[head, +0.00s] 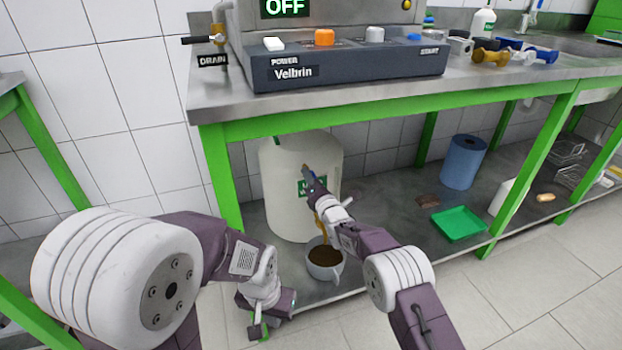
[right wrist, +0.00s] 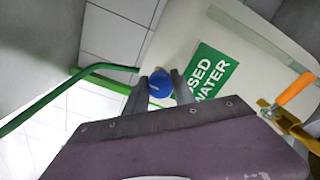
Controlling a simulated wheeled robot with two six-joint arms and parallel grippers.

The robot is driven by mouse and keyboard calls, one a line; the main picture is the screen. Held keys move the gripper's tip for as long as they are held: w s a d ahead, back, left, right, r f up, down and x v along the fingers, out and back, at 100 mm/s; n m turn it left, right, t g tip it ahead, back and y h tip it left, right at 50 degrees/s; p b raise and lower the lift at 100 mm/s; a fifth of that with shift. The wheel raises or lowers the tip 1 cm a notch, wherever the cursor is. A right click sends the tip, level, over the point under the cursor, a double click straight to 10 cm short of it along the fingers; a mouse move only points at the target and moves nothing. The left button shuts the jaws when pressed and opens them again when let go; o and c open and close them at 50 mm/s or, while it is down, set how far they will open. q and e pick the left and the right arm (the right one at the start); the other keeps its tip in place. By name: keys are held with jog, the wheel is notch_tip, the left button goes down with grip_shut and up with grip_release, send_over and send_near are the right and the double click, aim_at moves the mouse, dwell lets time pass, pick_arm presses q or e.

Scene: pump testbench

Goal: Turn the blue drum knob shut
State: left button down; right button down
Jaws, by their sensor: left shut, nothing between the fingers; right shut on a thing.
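The cream drum (head: 283,165) stands on the lower shelf with its green label turned to me. In the right wrist view the drum (right wrist: 215,22) fills the top, with a green "USED WATER" label (right wrist: 212,75). The blue knob (right wrist: 160,84) sits between the fingers of my right gripper (right wrist: 160,86), which is shut on it. In the head view this gripper (head: 307,172) is at the drum's front and mostly hides the knob. My left gripper (head: 262,325) is shut and empty, low in front of the shelf.
A cup of brown liquid (head: 324,262) stands below my right wrist, with an orange-brown streak above it. A brass tap with an orange handle (right wrist: 296,88) is right of the label. A green tray (head: 459,222) and blue roll (head: 463,163) stand right. The bench (head: 340,112) overhangs the drum.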

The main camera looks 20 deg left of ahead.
jog(key=shift+f+n, duration=0.15)
jog(key=shift+n, duration=0.15)
jog(key=c, duration=1.1)
grip_release()
jog(key=shift+o, duration=0.2)
jog(key=shift+s+d+r+p, duration=0.15)
jog(key=shift+s+r+p, duration=0.1)
jog(key=shift+p, duration=0.1)
jog(key=b+v, duration=0.4)
jog(key=v, duration=0.4)
jog(key=shift+s+d, duration=0.2)
